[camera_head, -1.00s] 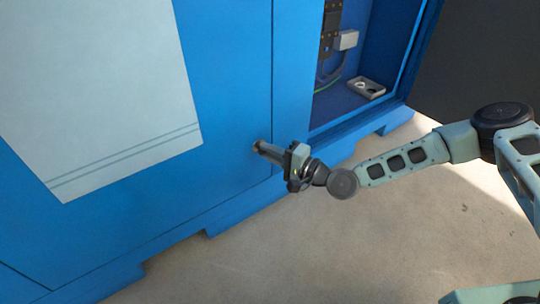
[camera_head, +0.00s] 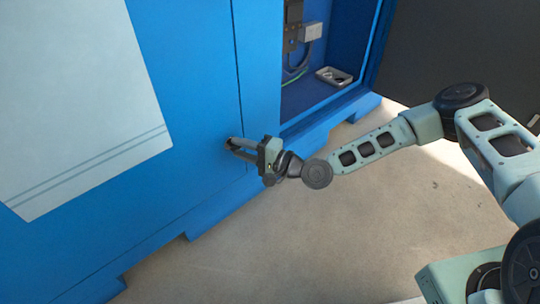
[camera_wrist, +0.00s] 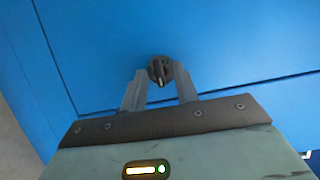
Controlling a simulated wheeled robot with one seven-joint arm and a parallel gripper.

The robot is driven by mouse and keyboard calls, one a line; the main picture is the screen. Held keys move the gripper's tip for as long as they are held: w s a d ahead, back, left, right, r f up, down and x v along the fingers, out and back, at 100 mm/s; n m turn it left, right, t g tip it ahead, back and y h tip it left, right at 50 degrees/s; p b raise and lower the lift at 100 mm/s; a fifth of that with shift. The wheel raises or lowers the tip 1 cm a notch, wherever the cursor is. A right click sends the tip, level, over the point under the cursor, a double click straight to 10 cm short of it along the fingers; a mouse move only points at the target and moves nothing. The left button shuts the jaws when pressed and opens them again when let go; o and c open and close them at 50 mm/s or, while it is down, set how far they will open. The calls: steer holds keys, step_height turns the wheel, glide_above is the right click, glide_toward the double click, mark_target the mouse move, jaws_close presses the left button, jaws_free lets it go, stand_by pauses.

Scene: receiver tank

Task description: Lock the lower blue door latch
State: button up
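The lower latch (camera_wrist: 160,70) is a small dark round knob with a raised grip bar on the blue door (camera_wrist: 95,40). In the wrist view the bar runs roughly up and down. My gripper (camera_wrist: 159,84) is open, with one finger on each side below the knob. The knob shows in the gap near the fingertips, and neither finger clearly touches it. In the head view my gripper (camera_head: 236,147) points at the door just left of its vertical seam. There the fingers largely cover the latch.
A pale panel (camera_head: 75,100) covers much of the blue door (camera_head: 195,75). Right of the seam is an open blue compartment with a grey box (camera_head: 313,32) and a small tray (camera_head: 333,76). A dark panel (camera_head: 455,50) stands at right. The floor (camera_head: 300,245) in front is clear.

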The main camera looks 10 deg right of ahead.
steer(key=p+v, duration=0.6)
steer(key=v, duration=1.1)
steer(key=shift+d, duration=0.25)
steer(key=shift+f, duration=0.1)
steer(key=shift+s+a, duration=0.1)
